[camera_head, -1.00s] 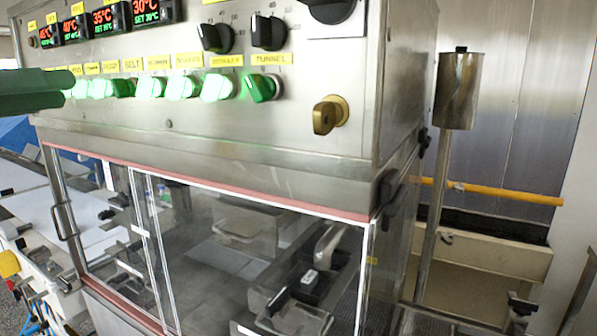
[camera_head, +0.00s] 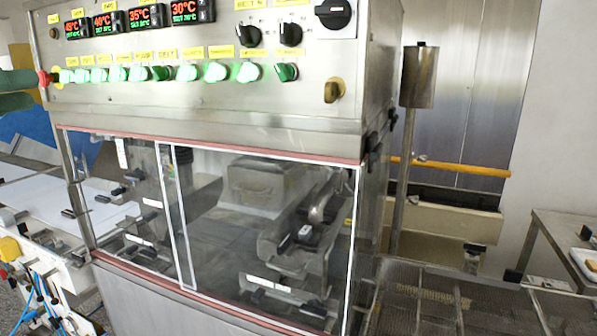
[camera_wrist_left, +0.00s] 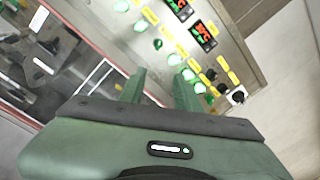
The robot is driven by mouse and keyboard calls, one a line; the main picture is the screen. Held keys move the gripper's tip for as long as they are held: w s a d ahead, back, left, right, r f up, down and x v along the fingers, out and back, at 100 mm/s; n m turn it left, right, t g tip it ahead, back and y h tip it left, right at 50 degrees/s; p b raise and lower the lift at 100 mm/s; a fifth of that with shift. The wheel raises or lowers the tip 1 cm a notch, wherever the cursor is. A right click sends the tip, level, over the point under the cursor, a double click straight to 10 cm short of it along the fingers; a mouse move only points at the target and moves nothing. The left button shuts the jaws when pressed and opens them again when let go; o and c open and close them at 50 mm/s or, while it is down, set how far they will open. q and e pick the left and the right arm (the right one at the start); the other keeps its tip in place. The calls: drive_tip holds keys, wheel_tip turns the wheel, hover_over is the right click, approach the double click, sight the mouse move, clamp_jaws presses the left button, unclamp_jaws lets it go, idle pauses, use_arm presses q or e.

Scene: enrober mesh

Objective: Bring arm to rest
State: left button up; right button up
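My left gripper (camera_head: 14,90) shows only as green finger parts at the left edge of the head view, close to the red button (camera_head: 43,78) on the control panel. In the left wrist view my left gripper (camera_wrist_left: 160,82) has two green fingers standing apart with nothing between them. The panel (camera_wrist_left: 225,45) with its lit buttons is behind them. I cannot tell how far the fingertips are from it. My right gripper is in neither view.
The steel machine (camera_head: 230,112) fills the middle, with clear guard doors (camera_head: 225,230) below the panel. A white belt (camera_head: 40,205) lies at left. A steel canister on a post (camera_head: 419,75), a mesh conveyor (camera_head: 430,300) and a side table (camera_head: 560,228) stand at right.

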use_arm(q)
drive_tip(key=w+a+f+n+t+h, duration=0.1)
drive_tip(key=w+a+f+n, duration=0.35)
drive_tip(key=w+f, duration=0.75)
drive_tip(key=w+a+f+n+t+h, duration=0.1)
drive_tip(key=w+f+n, duration=0.7)
drive_tip(key=f, duration=0.7)
wheel_tip(320, 180, down, 38)
drive_tip(key=s+a+n+g+y, duration=0.2)
drive_tip(key=s+n+y, duration=0.1)
drive_tip(key=n+y, duration=0.75)
drive_tip(key=s+d+f+n+g, duration=0.35)
drive_tip(key=s+f, duration=0.75)
drive_tip(key=f, duration=0.4)
drive_tip(key=s+d+f+n+g, duration=0.35)
drive_tip(key=s+f, duration=0.75)
drive_tip(key=f, duration=0.4)
drive_tip(key=s+d+f+g, duration=0.2)
drive_tip(key=s+d+f, duration=0.2)
drive_tip(key=s, duration=0.7)
drive_tip(key=s+d+f+n+g, duration=0.1)
drive_tip(key=s+d+f+g, duration=0.2)
drive_tip(key=s, duration=0.8)
drive_tip(key=s+d+f+g, duration=0.3)
drive_tip(key=s+d+f, duration=0.3)
drive_tip(key=s, duration=0.5)
drive_tip(key=shift+d+f+n, duration=0.15)
drive_tip(key=shift+d+n, duration=0.05)
drive_tip(key=shift+n, duration=0.2)
